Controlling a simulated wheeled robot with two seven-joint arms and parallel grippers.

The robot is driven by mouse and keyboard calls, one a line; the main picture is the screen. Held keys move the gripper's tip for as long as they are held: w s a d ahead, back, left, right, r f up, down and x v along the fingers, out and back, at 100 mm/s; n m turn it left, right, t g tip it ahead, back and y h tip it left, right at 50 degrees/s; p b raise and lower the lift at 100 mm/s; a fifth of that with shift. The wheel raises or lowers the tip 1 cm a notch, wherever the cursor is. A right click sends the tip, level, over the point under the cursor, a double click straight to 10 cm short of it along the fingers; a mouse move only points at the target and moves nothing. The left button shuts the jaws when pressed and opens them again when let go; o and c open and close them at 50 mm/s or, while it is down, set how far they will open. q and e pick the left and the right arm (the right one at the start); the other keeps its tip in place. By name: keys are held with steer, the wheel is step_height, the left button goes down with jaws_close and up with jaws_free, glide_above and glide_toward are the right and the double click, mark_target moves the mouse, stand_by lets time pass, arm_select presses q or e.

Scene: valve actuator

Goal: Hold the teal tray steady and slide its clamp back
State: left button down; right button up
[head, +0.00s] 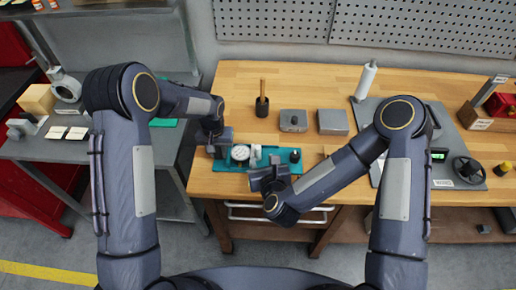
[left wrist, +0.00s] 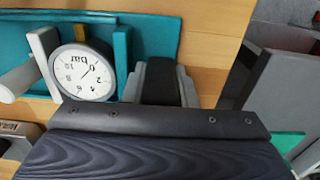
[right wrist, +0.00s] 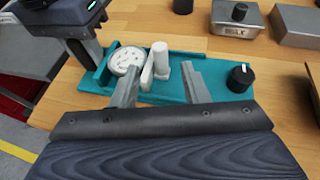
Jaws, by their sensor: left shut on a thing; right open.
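The teal tray (head: 283,155) lies near the front edge of the wooden bench. It holds a round white dial gauge (right wrist: 126,60) at its left end, a pale clamp (right wrist: 147,76) with an upright white handle (right wrist: 161,60) beside the gauge, and a black knob (right wrist: 240,77) at its right end. My left gripper (head: 219,146) is shut on the tray's left end; its fingers show in the left wrist view (left wrist: 162,78). My right gripper (right wrist: 160,80) is open, its fingers on either side of the handle in that view. Whether they touch it cannot be told.
Behind the tray stand a black cup with a wooden-handled tool (head: 262,100), a grey box with a knob (head: 293,120) and a plain grey block (head: 333,121). A grey plate with a handwheel (head: 467,168) is at the right.

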mark_target(259, 151)
steer(key=x, duration=0.8)
steer(key=shift+f, duration=0.15)
jaws_close()
